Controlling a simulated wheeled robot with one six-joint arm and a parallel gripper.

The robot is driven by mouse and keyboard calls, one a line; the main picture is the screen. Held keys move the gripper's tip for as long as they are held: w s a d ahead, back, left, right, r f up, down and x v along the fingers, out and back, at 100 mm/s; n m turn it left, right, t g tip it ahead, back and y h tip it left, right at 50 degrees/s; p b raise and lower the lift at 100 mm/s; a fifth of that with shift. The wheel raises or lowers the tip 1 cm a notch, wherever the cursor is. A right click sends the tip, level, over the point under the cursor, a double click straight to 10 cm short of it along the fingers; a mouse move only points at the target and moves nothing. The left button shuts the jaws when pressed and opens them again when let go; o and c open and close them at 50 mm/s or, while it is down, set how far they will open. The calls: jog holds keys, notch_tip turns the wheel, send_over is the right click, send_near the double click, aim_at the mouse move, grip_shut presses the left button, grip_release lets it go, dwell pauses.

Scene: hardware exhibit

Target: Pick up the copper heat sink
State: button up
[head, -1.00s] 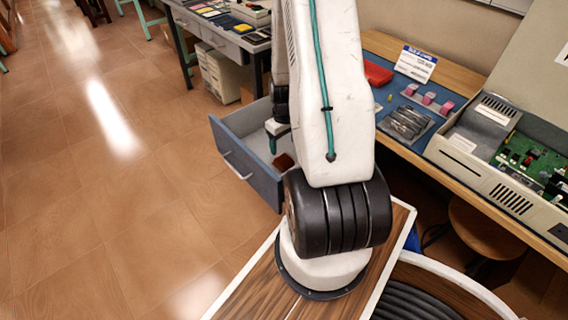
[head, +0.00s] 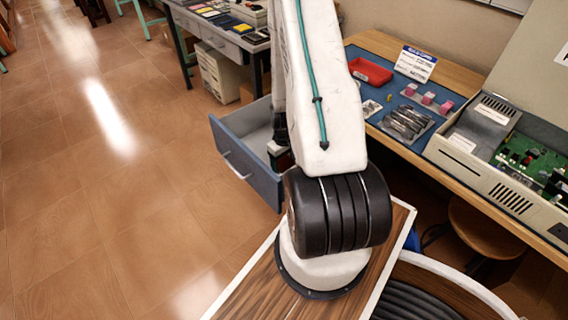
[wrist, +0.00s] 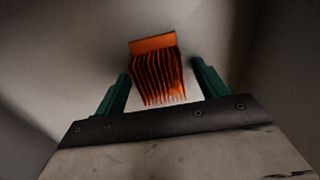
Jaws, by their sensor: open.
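The copper heat sink (wrist: 158,73) is an orange finned block on the pale drawer floor in the wrist view. Its fins point toward my gripper's palm. My gripper (wrist: 161,70) is open, with one green finger on each side of the heat sink. A gap shows between each finger and the fins, and the flat base reaches beyond the fingertips. In the head view my gripper (head: 278,150) is down inside the open drawer (head: 246,165), partly covered by my arm. The heat sink is hidden there.
The drawer's grey walls stand close around my gripper. To the right, a workbench with a blue mat (head: 375,92) holds a red tray (head: 370,72), pink items (head: 428,98) and metal parts (head: 405,122). An opened computer case (head: 500,150) sits further right.

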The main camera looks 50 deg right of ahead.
jog(key=c, duration=0.9)
jog(key=shift+o, duration=0.2)
jog(key=shift+r, duration=0.15)
